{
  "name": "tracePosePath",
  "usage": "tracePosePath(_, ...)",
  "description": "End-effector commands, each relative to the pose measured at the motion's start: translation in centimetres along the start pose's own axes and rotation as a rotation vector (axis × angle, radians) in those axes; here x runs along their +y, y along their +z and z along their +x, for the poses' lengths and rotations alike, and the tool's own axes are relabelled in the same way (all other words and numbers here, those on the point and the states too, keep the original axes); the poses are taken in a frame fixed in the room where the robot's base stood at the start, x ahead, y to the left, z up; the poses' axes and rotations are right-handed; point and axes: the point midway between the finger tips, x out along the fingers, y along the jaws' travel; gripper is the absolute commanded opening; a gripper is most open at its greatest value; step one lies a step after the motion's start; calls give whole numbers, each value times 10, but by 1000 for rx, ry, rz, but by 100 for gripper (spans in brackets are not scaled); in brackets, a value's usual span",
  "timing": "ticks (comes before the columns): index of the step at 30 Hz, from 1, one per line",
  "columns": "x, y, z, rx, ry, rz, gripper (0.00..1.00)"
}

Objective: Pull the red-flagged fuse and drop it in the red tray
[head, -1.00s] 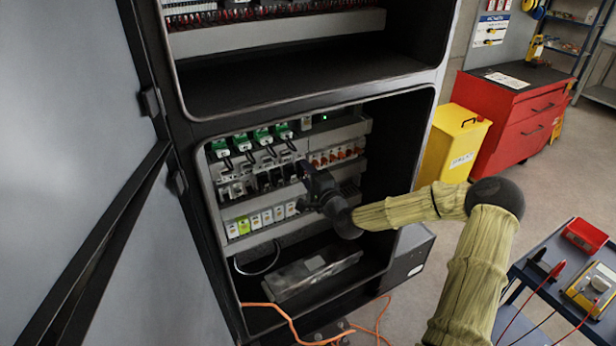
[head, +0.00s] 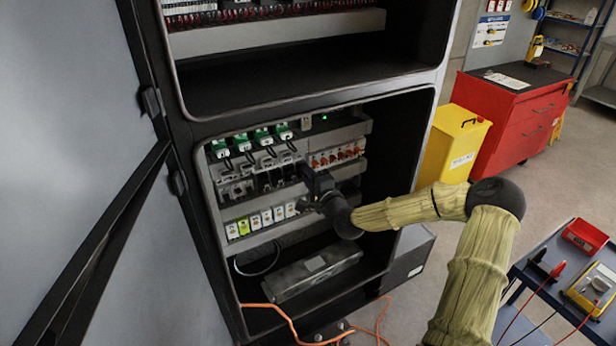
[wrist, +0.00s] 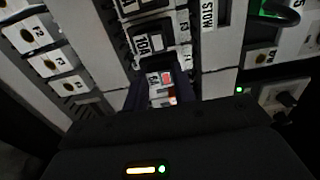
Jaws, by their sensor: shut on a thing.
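My gripper (head: 310,180) reaches into the lower bay of the open cabinet, at the right end of the middle rows of modules. In the wrist view my gripper (wrist: 162,92) is shut on a small fuse (wrist: 167,79) with a pale label and a red mark. The fuse sits between the dark fingers, in front of a labelled module row. I cannot tell whether it is clear of its holder. In the head view the gripper hides the fuse. The red tray (head: 584,235) lies on the blue cart at the right, far from my gripper.
Green-topped modules (head: 263,137) and orange-marked ones (head: 336,156) line the rows close by. A yellow bin (head: 453,144) and red tool chest (head: 517,115) stand beyond. A yellow meter (head: 596,286) shares the cart; orange cable hangs below.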

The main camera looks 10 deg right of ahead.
Motion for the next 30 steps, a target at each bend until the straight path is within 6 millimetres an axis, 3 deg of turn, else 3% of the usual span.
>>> tracePosePath(30,0,0,-19,0,0,-1,0)
